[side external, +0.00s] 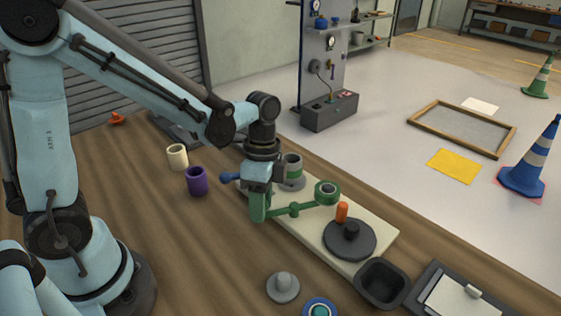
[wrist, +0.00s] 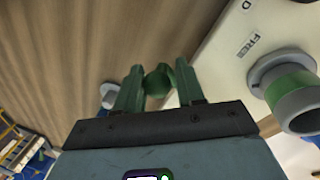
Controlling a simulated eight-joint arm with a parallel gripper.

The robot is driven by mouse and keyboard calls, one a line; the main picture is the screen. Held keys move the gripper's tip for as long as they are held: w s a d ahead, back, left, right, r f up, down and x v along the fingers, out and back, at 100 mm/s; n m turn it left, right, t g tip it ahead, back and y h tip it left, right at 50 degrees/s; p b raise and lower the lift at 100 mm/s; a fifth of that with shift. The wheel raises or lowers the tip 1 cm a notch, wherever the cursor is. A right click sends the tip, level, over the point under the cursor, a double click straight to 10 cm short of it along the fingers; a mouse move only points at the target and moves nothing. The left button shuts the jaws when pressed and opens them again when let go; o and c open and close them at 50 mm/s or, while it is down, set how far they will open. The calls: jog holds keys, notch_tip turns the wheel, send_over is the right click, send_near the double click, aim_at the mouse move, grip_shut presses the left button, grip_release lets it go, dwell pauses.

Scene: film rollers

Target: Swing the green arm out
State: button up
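The green arm (side external: 302,208) is a flat lever above the cream plate in the side view, with a green ring-like roller end (side external: 327,192) at its right. Its other end reaches left to my gripper (side external: 259,206). In the wrist view, a round green knob (wrist: 157,83) sits between the dark green fingers of my gripper (wrist: 159,84) near their tips. Both fingers appear to touch it. The arm's lower mount is not clear. A grey cylinder with a green band (side external: 292,169) stands behind my gripper; it also shows in the wrist view (wrist: 290,92).
The cream plate (side external: 290,231) bears a dark disc (side external: 349,240) and an orange peg (side external: 342,212). A blue ball handle (side external: 226,177) is left of my gripper. Purple (side external: 196,181) and cream (side external: 177,157) cups stand left; a black bin (side external: 382,284) is front right.

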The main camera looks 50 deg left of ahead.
jog(key=shift+o, duration=1.4)
jog(key=shift+s+d, duration=0.1)
notch_tip(320, 180, up, 12)
jog(key=w+a, duration=0.1)
jog(key=w, duration=0.1)
jog(key=shift+a, duration=0.15)
jog(key=shift+s, duration=0.1)
jog(key=s+a+n+t, duration=0.1)
jog(key=n+t, duration=0.2)
jog(key=s+a+f+n+t, duration=0.1)
jog(key=n+t, duration=0.2)
jog(key=n, duration=0.1)
jog(key=s+a+f+n+t+y, duration=0.1)
jog(key=n+t, duration=0.2)
jog(key=n, duration=0.1)
jog(key=shift+s+a+f, duration=0.2)
jog(key=shift+a+f, duration=0.05)
jog(key=shift+a, duration=0.05)
